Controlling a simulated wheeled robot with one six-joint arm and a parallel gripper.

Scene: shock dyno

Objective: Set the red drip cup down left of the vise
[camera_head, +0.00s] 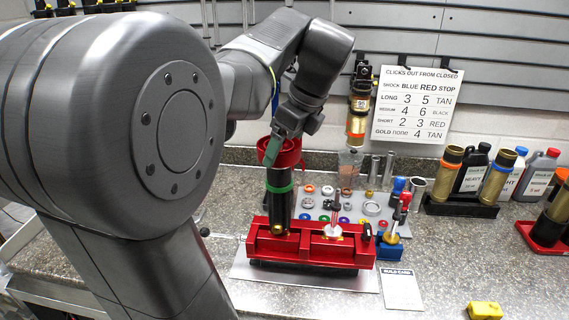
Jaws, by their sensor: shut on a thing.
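The red drip cup (290,156) is at the end of my arm, in the middle of the head view. My gripper (277,145) is shut on it, and the fingers partly hide the cup. The cup shows directly above a black shock body (279,205) with a green band. I cannot tell whether the cup touches the shock's top. The red vise (311,252) sits on a light plate on the bench, and the shock stands upright at its left part. The bench left of the vise is partly hidden by my arm.
A grey tray (322,197) with several coloured rings lies behind the vise. A small blue block (390,250) stands right of the vise, with a white card (401,288) in front. Bottles and gold shock bodies stand at the right. A yellow object (485,311) lies front right.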

